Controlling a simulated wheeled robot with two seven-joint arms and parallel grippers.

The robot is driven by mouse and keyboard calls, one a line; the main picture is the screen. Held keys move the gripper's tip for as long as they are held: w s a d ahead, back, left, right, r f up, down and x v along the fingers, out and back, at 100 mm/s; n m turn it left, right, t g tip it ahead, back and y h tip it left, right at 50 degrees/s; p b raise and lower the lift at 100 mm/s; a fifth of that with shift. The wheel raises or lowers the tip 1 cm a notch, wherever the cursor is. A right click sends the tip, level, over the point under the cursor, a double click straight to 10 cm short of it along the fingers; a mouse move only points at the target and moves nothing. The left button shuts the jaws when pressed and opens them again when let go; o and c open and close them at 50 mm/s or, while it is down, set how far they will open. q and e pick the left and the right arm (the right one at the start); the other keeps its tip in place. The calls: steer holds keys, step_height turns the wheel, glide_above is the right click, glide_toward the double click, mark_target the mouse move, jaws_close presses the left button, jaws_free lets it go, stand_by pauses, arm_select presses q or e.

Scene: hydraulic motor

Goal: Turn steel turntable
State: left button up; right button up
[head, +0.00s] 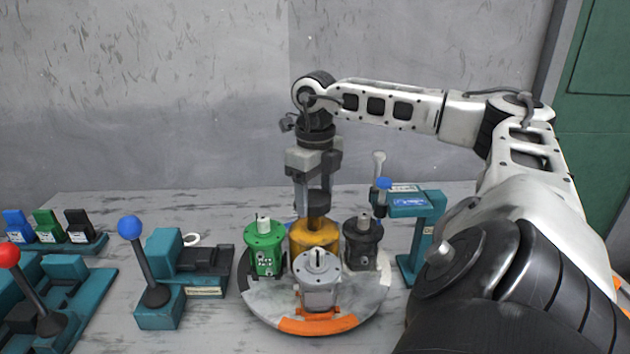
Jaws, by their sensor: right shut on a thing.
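The round steel turntable (262,307) lies on the table, with white, dark and orange sections on its rim. It carries a green motor (264,252) at left, a grey motor (318,284) in front and a dark motor (361,246) at right. A yellow cylindrical part (315,237) with a dark top stands behind the grey motor, its lower part hidden. My right gripper (317,203) points straight down over it and is shut on its dark top. My left gripper does not show.
A teal fixture with a blue-knobbed lever (156,300) stands left of the turntable. Another with a red-knobbed lever (45,322) is at far left, before a rack of small coloured blocks (46,226). A teal stand (418,210) is close on the right. My right arm covers the right side.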

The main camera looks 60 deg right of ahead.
steer(key=shift+r, duration=0.15)
steer(key=o, duration=1.4)
